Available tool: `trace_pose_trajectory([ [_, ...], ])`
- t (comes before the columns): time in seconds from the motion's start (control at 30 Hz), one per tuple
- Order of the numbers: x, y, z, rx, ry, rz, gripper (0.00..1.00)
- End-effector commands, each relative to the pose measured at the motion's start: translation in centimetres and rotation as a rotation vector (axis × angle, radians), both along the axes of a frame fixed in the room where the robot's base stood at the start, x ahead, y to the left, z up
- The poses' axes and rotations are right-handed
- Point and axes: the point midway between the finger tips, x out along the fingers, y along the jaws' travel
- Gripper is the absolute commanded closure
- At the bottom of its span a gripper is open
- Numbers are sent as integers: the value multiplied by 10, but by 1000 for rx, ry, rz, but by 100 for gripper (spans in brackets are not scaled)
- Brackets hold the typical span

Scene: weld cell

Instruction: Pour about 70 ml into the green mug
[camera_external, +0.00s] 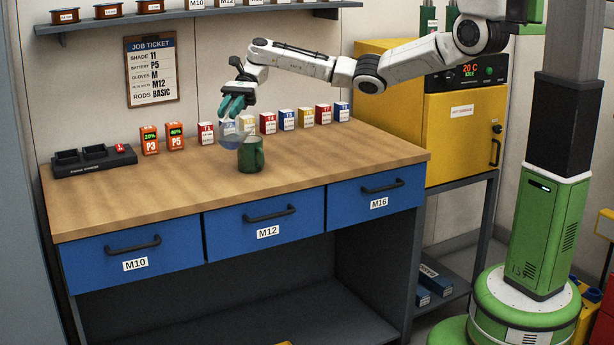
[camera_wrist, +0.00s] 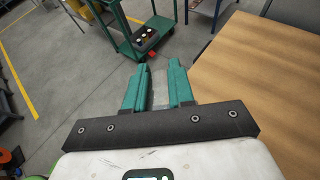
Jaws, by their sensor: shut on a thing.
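My gripper (camera_external: 233,106) has teal fingers shut on a clear, bluish see-through vessel (camera_external: 229,136). The vessel is just left of the mug's rim in the picture and seems tilted; I cannot tell whether it touches the mug. In the wrist view the teal fingers (camera_wrist: 160,88) have a pale see-through part of the vessel (camera_wrist: 160,98) between them. No stream shows, and the inside of the mug and the level in the vessel cannot be made out.
Orange battery packs (camera_external: 149,140) and a black charger (camera_external: 95,160) stand at the bench's left. A row of small labelled boxes (camera_external: 268,123) runs behind the mug. The front of the bench top (camera_external: 160,205) is clear. A yellow oven (camera_external: 460,130) stands right.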

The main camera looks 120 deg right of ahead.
Motion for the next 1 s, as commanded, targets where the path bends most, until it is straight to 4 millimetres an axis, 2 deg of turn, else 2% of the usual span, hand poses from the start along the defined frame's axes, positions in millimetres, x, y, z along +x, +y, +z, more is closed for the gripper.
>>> trace_pose_trajectory([
  [0.33,-1,-1,3,13,-16,0,100],
  [0.5,4,4,6,-31,34,3,100],
  [0.77,12,13,-11,-137,146,5,100],
  [0.8,15,16,-21,-167,173,8,100],
  [0.9,19,18,-33,-223,229,6,100],
  [1.0,19,17,-35,-242,252,1,100],
])
